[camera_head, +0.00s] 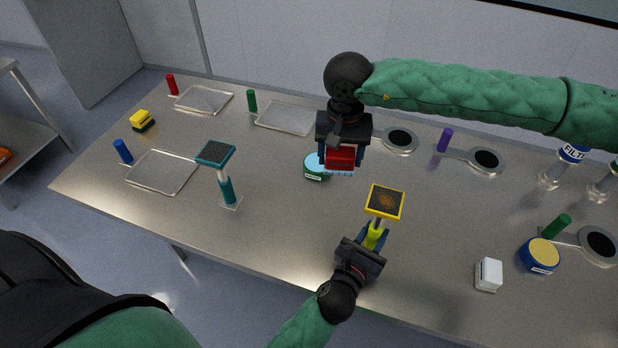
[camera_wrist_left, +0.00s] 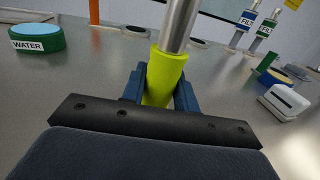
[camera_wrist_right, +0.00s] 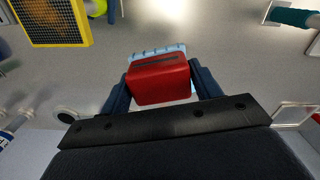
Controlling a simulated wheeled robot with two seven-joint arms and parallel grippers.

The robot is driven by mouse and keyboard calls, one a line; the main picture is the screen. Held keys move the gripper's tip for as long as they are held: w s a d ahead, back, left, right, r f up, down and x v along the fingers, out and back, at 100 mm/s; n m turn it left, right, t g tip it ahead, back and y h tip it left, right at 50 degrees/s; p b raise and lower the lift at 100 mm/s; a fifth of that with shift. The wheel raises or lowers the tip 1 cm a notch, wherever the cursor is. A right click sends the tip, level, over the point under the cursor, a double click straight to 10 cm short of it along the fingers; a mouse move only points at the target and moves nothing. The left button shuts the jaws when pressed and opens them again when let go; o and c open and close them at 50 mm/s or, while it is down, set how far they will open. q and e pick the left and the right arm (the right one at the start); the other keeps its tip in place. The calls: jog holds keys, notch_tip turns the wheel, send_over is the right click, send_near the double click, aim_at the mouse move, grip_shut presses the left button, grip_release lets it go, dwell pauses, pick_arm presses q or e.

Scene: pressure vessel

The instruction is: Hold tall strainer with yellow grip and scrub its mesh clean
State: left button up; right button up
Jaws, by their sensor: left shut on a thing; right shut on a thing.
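The tall strainer has a yellow-green grip (camera_head: 374,237), a metal stem and a square yellow-framed mesh (camera_head: 385,202) with dark and orange-brown patches. My left gripper (camera_head: 368,248) is shut on the grip and holds the strainer up near the table's front. The grip fills the jaws in the left wrist view (camera_wrist_left: 163,78). My right gripper (camera_head: 341,155) is shut on a red brush (camera_wrist_right: 158,82) with light blue bristles. The brush is behind the mesh in the head view and apart from it. The mesh also shows at the upper left of the right wrist view (camera_wrist_right: 42,18).
A green pot labelled WATER (camera_head: 316,176) stands beside the brush. A teal strainer (camera_head: 226,190) stands upright to the left. Flat trays (camera_head: 162,172), a yellow sponge (camera_head: 141,119), round pans (camera_head: 487,160), a blue-yellow pot (camera_head: 538,257) and a white block (camera_head: 488,274) lie around. The front middle-left is clear.

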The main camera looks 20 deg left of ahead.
jog(key=s+d+r, duration=0.2)
jog(key=d+r, duration=0.5)
jog(key=r, duration=0.1)
jog(key=r+n, duration=0.1)
jog(key=n, duration=0.1)
send_over(375, 197)
jog(key=shift+d+f, duration=0.1)
jog(key=shift+f, duration=3.25)
jog(key=shift+d+f, duration=0.1)
jog(key=shift+f, duration=0.6)
jog(key=shift+d+r, duration=0.1)
jog(key=shift+d, duration=0.7)
jog(key=shift+c, duration=0.4)
jog(key=shift+d, duration=1.15)
jog(key=shift+a, duration=2.1)
notch_tip(375, 197, up, 8)
jog(key=shift+r, duration=0.15)
